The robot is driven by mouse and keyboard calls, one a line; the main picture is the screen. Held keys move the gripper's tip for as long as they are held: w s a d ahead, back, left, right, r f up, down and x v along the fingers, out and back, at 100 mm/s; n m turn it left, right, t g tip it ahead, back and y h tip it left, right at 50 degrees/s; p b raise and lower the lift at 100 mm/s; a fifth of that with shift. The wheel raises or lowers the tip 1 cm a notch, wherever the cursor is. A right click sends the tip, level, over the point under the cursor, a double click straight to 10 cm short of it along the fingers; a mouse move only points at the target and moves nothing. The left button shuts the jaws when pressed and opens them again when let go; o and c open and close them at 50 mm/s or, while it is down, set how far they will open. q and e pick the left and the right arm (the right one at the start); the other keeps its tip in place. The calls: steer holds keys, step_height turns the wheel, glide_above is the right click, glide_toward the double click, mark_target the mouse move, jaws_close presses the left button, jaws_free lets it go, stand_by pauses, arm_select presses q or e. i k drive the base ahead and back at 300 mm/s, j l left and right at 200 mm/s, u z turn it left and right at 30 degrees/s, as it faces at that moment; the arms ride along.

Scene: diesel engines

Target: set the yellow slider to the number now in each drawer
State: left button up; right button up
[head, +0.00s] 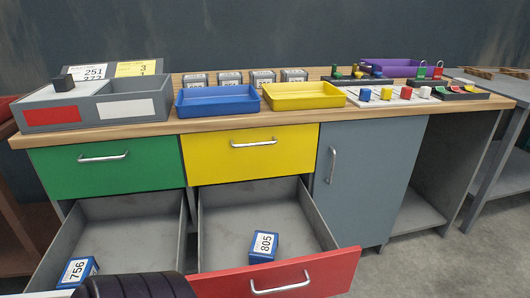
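The slider board (408,101) is a pale panel at the right of the bench top, with blue, red and white knobs and the yellow slider (386,94). The lower right drawer, with a red front (280,281), is open and holds a blue box labelled 805 (264,246). The lower left drawer (125,220) is open and holds a blue box labelled 756 (77,271); its front is hidden. The green drawer (60,171) and yellow drawer (215,160) above are shut. Neither gripper shows.
On the bench stand a grey two-part bin (140,87), a blue tray (190,105), a yellow tray (320,102), a purple tray (392,63) and several labelled boxes. A grey cupboard door (375,165) is shut. A dark ribbed part of mine blocks the bottom left.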

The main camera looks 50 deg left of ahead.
mark_target(386, 94)
steer(key=i+l+u, duration=0.1)
steer(key=l+u, duration=1.1)
